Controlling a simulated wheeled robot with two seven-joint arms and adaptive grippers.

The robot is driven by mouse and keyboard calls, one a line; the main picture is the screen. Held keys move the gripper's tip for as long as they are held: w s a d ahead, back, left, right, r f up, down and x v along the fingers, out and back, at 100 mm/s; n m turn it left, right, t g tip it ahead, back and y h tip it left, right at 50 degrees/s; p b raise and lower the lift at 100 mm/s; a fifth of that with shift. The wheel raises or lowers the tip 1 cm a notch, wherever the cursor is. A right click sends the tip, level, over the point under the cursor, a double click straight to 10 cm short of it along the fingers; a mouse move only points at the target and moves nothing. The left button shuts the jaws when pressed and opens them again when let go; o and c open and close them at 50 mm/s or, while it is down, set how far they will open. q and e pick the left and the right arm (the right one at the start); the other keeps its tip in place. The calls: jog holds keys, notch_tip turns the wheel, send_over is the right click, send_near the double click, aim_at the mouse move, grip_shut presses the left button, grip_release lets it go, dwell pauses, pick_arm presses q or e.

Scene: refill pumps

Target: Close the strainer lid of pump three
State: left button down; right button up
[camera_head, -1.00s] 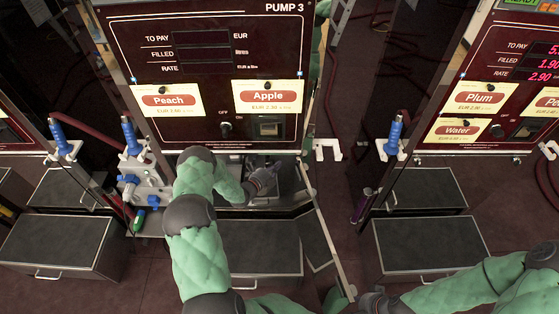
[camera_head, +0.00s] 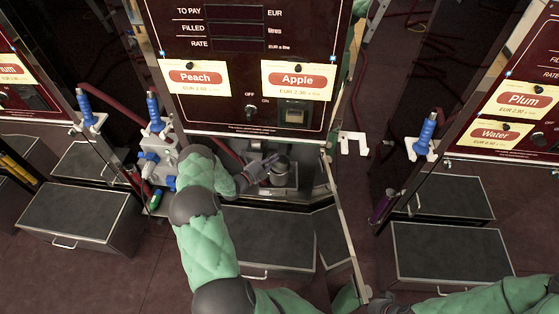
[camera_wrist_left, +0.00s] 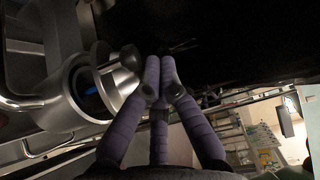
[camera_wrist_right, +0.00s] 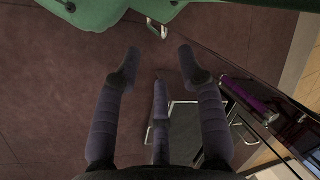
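Pump three (camera_head: 245,105) stands in the middle of the head view, its lower cabinet open. The strainer (camera_head: 281,172) shows as a small grey round part inside, just right of my left gripper (camera_head: 268,162). In the left wrist view the strainer housing (camera_wrist_left: 68,98) is a metal cylinder with something blue in its mouth. Its round metal lid (camera_wrist_left: 117,82), with a dark knob, stands tilted open. My left gripper (camera_wrist_left: 160,68) has its fingertips together beside the lid, with nothing seen between them; contact is unclear. My right gripper (camera_wrist_right: 156,62) is open and empty, away from the strainer.
The open cabinet door (camera_head: 345,225) stands out at the right of the opening. A drawer box (camera_head: 265,240) sits below. A purple cylinder (camera_wrist_right: 249,94) is near my right gripper, above dark floor.

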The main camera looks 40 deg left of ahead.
pick_arm(q)
jog(key=shift+s+a+f+n+t+b, duration=0.15)
jog(key=shift+a+f+n+t+b, duration=0.05)
jog(key=shift+f+n+t, duration=0.25)
jog(key=shift+s+a+f+n+t+b, duration=0.2)
jog(key=shift+f+n+t, duration=0.1)
jog(key=shift+n, duration=0.25)
jog(key=a+f+n+t, duration=0.1)
jog(key=s+f+n+t, duration=0.1)
jog(key=shift+a+f+n, duration=0.2)
jog(key=shift+a+n, duration=0.1)
jog(key=shift+a, duration=0.1)
jog(key=shift+s+f+y, duration=0.1)
jog(key=shift+f+y, duration=0.2)
jog(key=shift+y, duration=0.1)
jog(key=v, duration=1.1)
jog(key=shift+s+r, duration=0.3)
jog(key=shift+r, duration=0.05)
